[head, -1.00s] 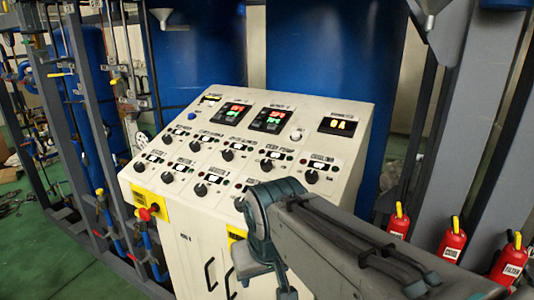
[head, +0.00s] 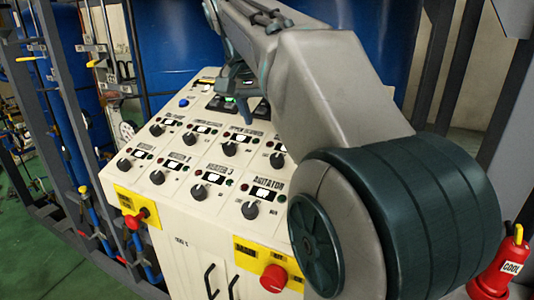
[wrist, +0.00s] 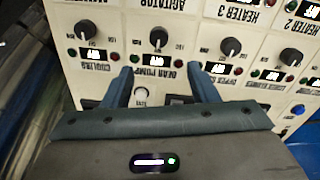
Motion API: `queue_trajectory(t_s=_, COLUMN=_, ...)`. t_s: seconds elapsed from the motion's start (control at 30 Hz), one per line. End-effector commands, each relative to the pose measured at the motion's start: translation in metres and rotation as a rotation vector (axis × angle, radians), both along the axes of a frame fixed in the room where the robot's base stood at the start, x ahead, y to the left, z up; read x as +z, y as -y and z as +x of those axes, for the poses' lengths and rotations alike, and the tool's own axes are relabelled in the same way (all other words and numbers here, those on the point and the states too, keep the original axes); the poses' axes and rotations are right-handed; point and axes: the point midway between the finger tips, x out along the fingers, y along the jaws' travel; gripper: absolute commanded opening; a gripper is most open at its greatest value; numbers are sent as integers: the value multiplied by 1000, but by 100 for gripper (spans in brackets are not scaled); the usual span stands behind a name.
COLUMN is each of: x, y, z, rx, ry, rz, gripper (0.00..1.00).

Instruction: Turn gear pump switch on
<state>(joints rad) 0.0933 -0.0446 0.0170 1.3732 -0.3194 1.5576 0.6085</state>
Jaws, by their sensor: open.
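The gear pump switch is a black rotary knob (wrist: 158,37) on the cream control panel (wrist: 100,60). Its label and small lit display lie just below it in the wrist view. In the head view the knob (head: 277,160) is in the upper knob row, beside my arm. My gripper (wrist: 161,70) is open and empty, its two blue fingers pointing towards the panel on either side of the gear pump label. The knob shows just beyond the fingertips, not between them. In the head view my gripper (head: 234,107) hangs over the panel's upper part, partly hidden by my arm.
Neighbouring knobs are close by: cooling (wrist: 84,30), one to the right (wrist: 231,46) and agitator (head: 250,210). Red emergency buttons (head: 273,278) sit on the panel's front. Blue tanks (head: 175,50) stand behind. A red extinguisher-like bottle (head: 500,268) stands at the right.

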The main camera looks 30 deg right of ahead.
Motion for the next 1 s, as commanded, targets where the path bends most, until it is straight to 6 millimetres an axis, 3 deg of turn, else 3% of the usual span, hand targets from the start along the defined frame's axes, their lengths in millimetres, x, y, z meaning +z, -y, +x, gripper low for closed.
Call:
queue_trajectory(t_s=0.5, x=-94, y=34, z=21, rx=1, ry=-4, rz=2, gripper=53)
queue_trajectory(t_s=0.73, x=-114, y=40, z=26, rx=4, ry=-2, rz=1, gripper=53)
queue_trajectory(t_s=1.0, x=-117, y=41, z=27, rx=4, ry=0, rz=1, gripper=53)
